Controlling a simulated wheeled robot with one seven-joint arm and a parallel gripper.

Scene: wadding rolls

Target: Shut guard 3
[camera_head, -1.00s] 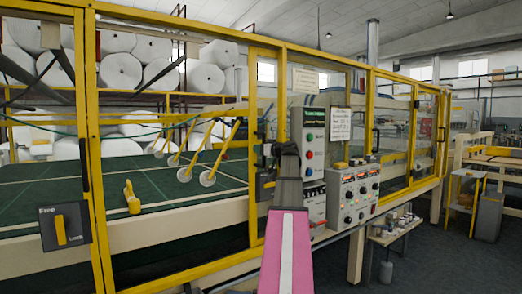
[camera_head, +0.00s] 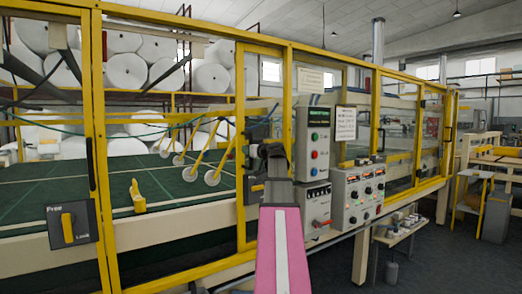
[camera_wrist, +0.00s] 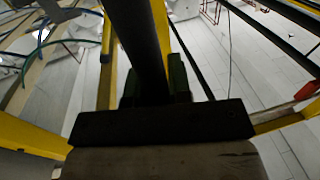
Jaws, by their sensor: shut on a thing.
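A yellow-framed clear guard (camera_head: 240,110) shows as a narrow panel at the centre of the head view, left of the post by the control boxes. I cannot read a number on it. A wide gap lies between its left edge and the far-left frame post. My gripper (camera_head: 262,150) is at this panel, where dark fittings hide the contact. In the wrist view, a black bar (camera_wrist: 143,40), seemingly the guard's handle, runs up between the jaws of my gripper (camera_wrist: 155,88), which are shut on it.
A Free/Lock switch (camera_head: 67,226) with a yellow knob is at the left. Control boxes (camera_head: 314,145) and a knobbed panel (camera_head: 358,195) stand close right of my arm. Inside is a green bed (camera_head: 60,190) with yellow wheeled arms (camera_head: 212,170). White rolls (camera_head: 126,72) are stacked behind.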

